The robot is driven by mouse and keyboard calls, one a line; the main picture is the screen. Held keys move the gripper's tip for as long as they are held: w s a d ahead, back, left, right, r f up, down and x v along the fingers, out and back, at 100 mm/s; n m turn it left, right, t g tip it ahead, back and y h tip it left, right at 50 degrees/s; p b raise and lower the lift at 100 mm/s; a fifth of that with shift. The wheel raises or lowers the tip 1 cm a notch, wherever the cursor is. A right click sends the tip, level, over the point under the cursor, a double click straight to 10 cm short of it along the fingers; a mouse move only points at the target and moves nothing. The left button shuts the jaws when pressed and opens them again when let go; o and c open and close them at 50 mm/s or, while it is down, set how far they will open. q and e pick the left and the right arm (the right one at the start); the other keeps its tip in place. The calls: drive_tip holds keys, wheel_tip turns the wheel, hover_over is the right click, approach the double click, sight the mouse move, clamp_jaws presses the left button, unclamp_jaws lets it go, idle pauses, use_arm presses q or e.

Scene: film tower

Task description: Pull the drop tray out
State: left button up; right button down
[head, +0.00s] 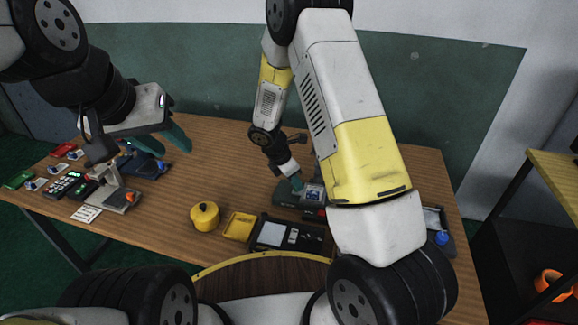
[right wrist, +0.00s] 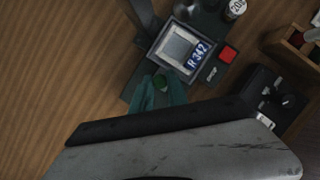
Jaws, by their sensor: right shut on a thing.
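A dark grey device (head: 290,197) with a small screen stands on the table at the centre right. My right gripper (head: 297,184) reaches down to the device. I cannot make out for certain which part is the drop tray. My left gripper (head: 168,148) is open and empty above the left part of the table.
A yellow round pot (head: 205,216), a yellow tray (head: 240,226) and a black case (head: 288,236) stand near the front edge. Several small devices, including a keypad (head: 63,185) and a grey stand (head: 118,199), are at the left. The middle back of the table (head: 215,150) is clear.

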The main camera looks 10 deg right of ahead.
drive_tip(key=shift+a, duration=0.1)
drive_tip(key=w+a, duration=0.1)
drive_tip(key=a, duration=0.1)
drive_tip(key=w+a, duration=0.1)
drive_tip(key=a, duration=0.1)
drive_tip(key=w+a, duration=0.1)
drive_tip(key=a, duration=0.2)
drive_tip(key=shift+a, duration=0.1)
drive_tip(key=c, duration=1.3)
unclamp_jaws()
drive_tip(key=shift+w+a, duration=0.1)
drive_tip(key=v, duration=0.8)
drive_tip(key=shift+f, duration=0.1)
